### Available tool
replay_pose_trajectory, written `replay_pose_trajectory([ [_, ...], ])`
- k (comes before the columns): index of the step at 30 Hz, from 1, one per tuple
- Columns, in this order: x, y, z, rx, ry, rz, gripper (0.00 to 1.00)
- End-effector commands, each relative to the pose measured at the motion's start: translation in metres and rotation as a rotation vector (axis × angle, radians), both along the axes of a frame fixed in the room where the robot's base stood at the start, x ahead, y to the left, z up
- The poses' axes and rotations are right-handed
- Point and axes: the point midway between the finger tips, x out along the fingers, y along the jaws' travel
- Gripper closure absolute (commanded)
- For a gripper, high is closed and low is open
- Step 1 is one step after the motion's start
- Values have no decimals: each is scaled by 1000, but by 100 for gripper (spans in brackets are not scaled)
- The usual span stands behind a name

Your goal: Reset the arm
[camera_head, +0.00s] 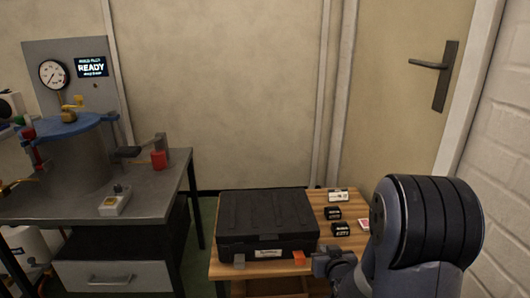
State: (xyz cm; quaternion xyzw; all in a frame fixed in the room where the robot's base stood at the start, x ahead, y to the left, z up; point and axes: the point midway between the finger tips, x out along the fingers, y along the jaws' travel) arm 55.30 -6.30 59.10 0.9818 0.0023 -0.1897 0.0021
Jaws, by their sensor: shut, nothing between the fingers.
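My arm fills the lower right of the head view, with a large dark ribbed joint in front of the wooden table's right side. My gripper (328,262) is small and dark at the left end of the arm, low in the picture. It is shut with nothing held. It appears in front of the table's near edge, close to the right front corner of a black case (266,222). I cannot tell how far above the table it is.
The case is closed on the wooden table (222,270). Small dark boxes (340,229), a white box (338,195) and an orange block (299,258) lie beside it. A metal workbench (160,185) with a blue-lidded cylinder (80,160) stands left. A door (400,90) is behind.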

Motion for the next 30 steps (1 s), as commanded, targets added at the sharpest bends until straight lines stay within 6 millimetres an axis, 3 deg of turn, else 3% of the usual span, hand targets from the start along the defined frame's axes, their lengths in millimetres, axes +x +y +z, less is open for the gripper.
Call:
replay_pose_trajectory([
  [8,15,0,5,-1,-3,1,100],
  [22,88,0,30,-1,-2,1,100],
  [30,86,-8,0,2,26,-1,100],
])
